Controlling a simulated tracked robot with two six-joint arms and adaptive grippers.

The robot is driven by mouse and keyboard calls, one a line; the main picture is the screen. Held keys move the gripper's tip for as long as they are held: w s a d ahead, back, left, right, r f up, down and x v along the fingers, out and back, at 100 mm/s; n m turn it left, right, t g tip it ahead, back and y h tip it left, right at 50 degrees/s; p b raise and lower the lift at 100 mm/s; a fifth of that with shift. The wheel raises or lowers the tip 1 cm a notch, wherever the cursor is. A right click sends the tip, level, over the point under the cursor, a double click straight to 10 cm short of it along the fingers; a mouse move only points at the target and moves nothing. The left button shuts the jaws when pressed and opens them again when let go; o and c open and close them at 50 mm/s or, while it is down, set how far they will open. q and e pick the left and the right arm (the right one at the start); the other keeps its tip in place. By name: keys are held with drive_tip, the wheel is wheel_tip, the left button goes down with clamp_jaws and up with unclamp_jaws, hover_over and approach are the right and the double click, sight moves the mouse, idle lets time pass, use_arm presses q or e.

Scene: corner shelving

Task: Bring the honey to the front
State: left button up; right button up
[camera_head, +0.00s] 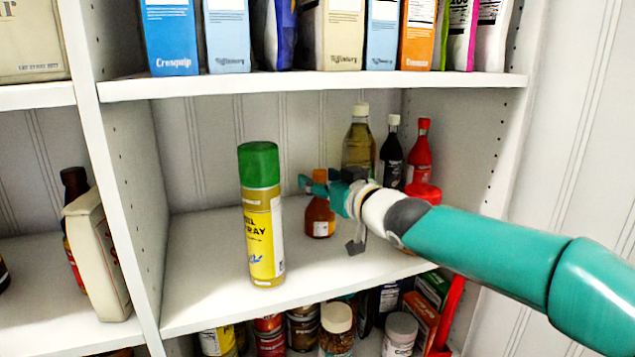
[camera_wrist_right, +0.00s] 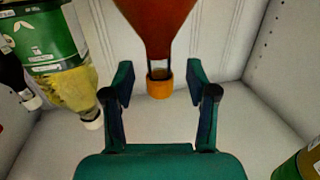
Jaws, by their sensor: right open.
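The honey is a small amber bottle (camera_head: 320,218) with an orange cap, upright on the middle shelf. In the right wrist view the honey (camera_wrist_right: 157,30) appears upside down, its orange cap lying between the two finger tips in the picture. My right gripper (camera_head: 309,182) reaches in from the right at the height of the bottle's neck. Its fingers (camera_wrist_right: 160,78) are open, one on each side of the cap, with a visible gap to it. The arm and wrist partly cover the honey's right side in the head view. My left gripper does not show.
A spray can with a green cap (camera_head: 262,215) stands in front, left of the honey. An oil bottle (camera_head: 358,143), a dark bottle (camera_head: 391,155) and red bottles (camera_head: 419,150) stand behind and right. The shelf (camera_head: 205,285) is bare at front left; another shelf (camera_head: 300,82) runs above.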

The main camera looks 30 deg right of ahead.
drive_tip(key=shift+w, duration=0.45)
clamp_jaws()
